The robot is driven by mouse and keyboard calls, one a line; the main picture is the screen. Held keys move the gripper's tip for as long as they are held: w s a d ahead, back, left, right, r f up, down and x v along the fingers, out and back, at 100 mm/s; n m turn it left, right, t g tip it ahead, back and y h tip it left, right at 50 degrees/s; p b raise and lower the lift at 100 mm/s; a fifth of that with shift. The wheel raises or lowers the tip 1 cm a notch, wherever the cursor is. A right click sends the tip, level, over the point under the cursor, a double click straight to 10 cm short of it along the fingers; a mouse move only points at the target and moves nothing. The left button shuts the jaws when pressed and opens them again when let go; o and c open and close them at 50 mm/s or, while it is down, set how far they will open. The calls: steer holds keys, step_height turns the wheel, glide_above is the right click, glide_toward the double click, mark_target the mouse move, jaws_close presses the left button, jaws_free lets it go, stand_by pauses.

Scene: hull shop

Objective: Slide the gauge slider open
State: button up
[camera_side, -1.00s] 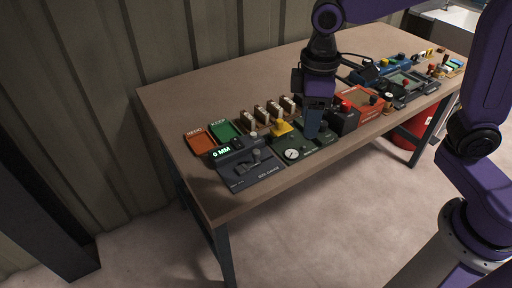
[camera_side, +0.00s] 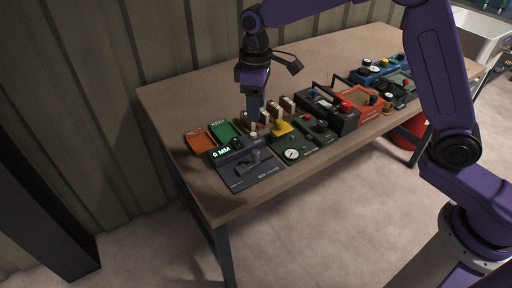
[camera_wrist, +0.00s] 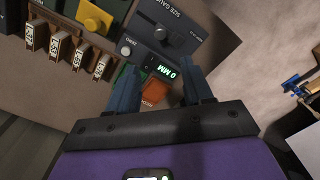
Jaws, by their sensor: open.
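The size gauge (camera_side: 262,176) is a dark grey box at the near left end of the bench, with a lit display (camera_side: 221,152) reading 0 MM. Its slider (camera_side: 250,158) is a grey knob on the gauge's top; in the wrist view the slider (camera_wrist: 161,33) shows beyond the fingers, close to the display. My gripper (camera_side: 255,123) points down, open and empty, near the gauge's back edge. In the wrist view my gripper (camera_wrist: 160,88) has its fingers spread either side of the display and an orange tray. I see no contact with the slider.
The orange tray (camera_side: 201,141) and a green tray (camera_side: 223,131) lie behind the gauge. Small labelled blocks (camera_side: 270,111), a yellow part (camera_side: 282,128) and a green dial device (camera_side: 292,153) stand to the right. More devices line the bench. Its back left area is bare.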

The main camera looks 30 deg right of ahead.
mark_target(256, 151)
step_height(256, 151, down, 15)
steer(key=shift+r, duration=0.2)
stand_by(0.3)
